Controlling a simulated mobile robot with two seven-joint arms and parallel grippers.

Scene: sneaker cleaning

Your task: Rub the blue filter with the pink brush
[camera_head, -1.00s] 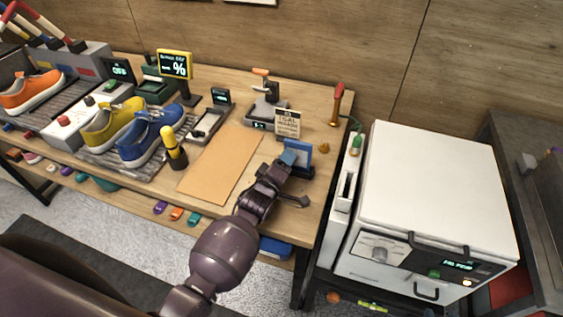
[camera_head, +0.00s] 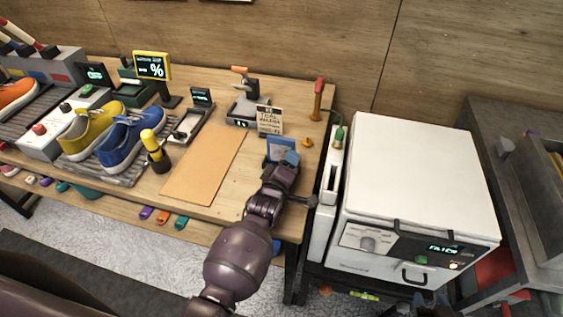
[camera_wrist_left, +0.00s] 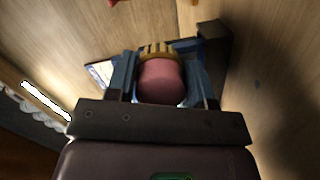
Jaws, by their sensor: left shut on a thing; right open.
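The blue filter (camera_head: 281,147) stands upright near the right end of the wooden table, a blue frame with a paler face. My left gripper (camera_head: 289,160) is right in front of it and overlaps its lower right part. In the left wrist view the left gripper (camera_wrist_left: 160,82) is shut on the pink brush (camera_wrist_left: 160,84), with its tan bristles (camera_wrist_left: 158,49) pointing away from my wrist. The blue frame shows just beyond the bristles; I cannot tell whether they touch. In the head view the hand hides the brush. My right gripper (camera_head: 434,300) shows only partly at the bottom edge, open.
A small sign (camera_head: 269,121) stands behind the filter. A tan mat (camera_head: 205,165) lies to the left, with a yellow-and-black tool (camera_head: 155,152) beyond it. A red-handled tool (camera_head: 318,98) stands behind, right. A white machine (camera_head: 415,170) stands right of the table.

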